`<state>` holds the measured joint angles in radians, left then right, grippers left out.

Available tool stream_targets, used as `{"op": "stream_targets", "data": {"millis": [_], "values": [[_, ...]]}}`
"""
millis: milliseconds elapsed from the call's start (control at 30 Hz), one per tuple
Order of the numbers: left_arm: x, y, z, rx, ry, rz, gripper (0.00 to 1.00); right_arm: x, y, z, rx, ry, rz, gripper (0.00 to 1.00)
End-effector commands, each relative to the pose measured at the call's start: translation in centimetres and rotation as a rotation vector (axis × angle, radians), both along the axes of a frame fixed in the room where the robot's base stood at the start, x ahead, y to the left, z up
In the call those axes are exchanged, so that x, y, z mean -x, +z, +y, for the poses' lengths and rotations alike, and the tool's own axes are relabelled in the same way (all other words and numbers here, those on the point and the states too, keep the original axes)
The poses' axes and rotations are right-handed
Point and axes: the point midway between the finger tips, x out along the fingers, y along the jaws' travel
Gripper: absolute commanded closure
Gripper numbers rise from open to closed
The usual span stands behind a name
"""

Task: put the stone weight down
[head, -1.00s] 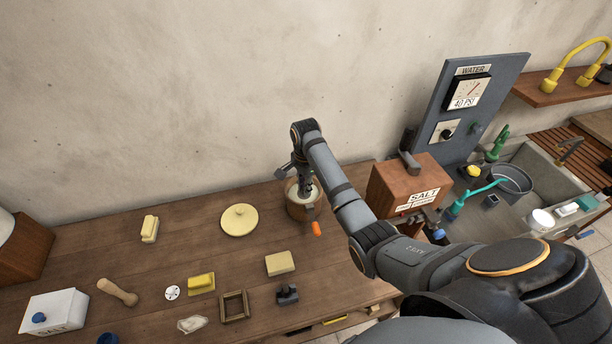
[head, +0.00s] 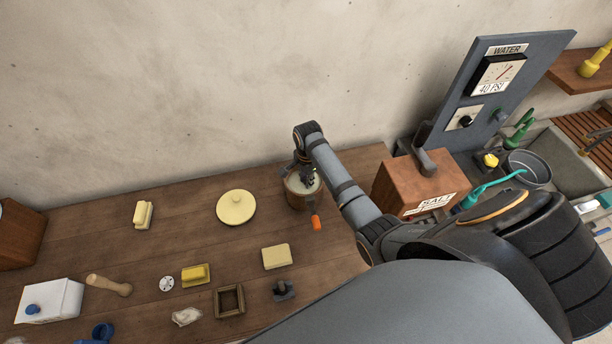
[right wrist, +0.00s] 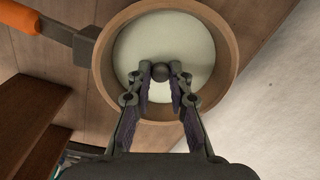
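The stone weight (right wrist: 190,38) appears as a pale round disc with a small dark knob, inside a round brown wooden crock (right wrist: 103,65). In the head view the crock (head: 295,201) stands at the back of the workbench, its pale inside partly hidden by my gripper. My right gripper (right wrist: 161,70) reaches down into the crock, with one finger on each side of the knob; they appear to touch it. It also shows in the head view (head: 307,176). Whether the disc rests on something below cannot be seen. My left gripper is out of view.
A yellow block (head: 276,256) and a small wooden frame (head: 229,300) lie in front. Bare bench separates them.

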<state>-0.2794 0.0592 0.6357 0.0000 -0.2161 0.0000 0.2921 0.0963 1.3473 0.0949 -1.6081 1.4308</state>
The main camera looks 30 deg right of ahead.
Motion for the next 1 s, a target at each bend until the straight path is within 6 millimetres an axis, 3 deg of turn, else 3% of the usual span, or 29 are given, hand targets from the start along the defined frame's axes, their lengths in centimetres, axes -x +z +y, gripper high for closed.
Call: {"op": "stream_targets", "data": {"millis": [33,233,367,567,667,1000], "values": [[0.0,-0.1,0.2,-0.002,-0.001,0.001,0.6,0.2,-0.3,0.1,-0.001,0.0,0.005,0.73],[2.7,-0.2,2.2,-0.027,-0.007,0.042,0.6,0.1,-0.1,0.1,-0.002,0.0,0.003,0.48],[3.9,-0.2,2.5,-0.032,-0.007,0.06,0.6,0.0,-0.1,0.1,-0.002,0.0,0.002,0.48],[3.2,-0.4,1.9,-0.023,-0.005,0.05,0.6,0.0,0.3,0.1,-0.002,0.001,-0.001,0.48],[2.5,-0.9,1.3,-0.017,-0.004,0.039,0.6,-0.1,1.8,0.1,-0.002,0.001,-0.004,0.48],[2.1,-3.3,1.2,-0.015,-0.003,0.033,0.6,0.2,9.5,0.0,-0.002,0.001,-0.005,0.48]]}}
